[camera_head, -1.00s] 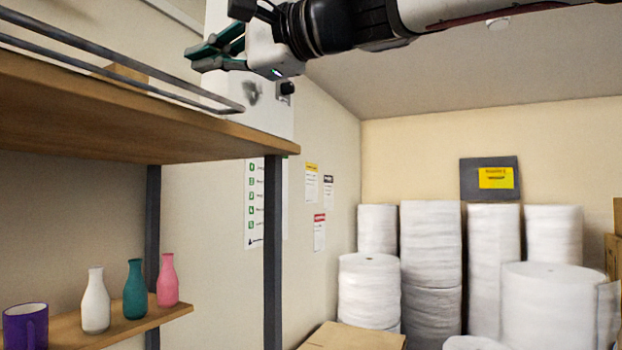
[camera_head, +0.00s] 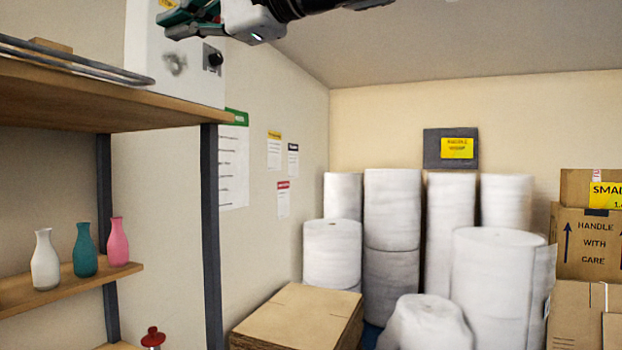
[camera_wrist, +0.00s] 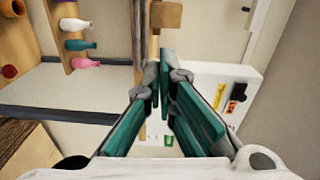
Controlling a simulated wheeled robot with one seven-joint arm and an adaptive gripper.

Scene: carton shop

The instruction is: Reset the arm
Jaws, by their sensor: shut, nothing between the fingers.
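My gripper (camera_head: 190,20) is at the top of the head view, partly cut off by the frame's upper edge. My arm reaches in from the top right of the head view.
An upper wooden shelf (camera_head: 100,105) with a metal rail stands at left. Below, white (camera_head: 45,262), teal (camera_head: 85,250) and pink (camera_head: 118,242) bottles stand on a lower shelf. Flat cardboard (camera_head: 300,318), white rolls (camera_head: 392,215) and cartons (camera_head: 588,240) fill the back and right.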

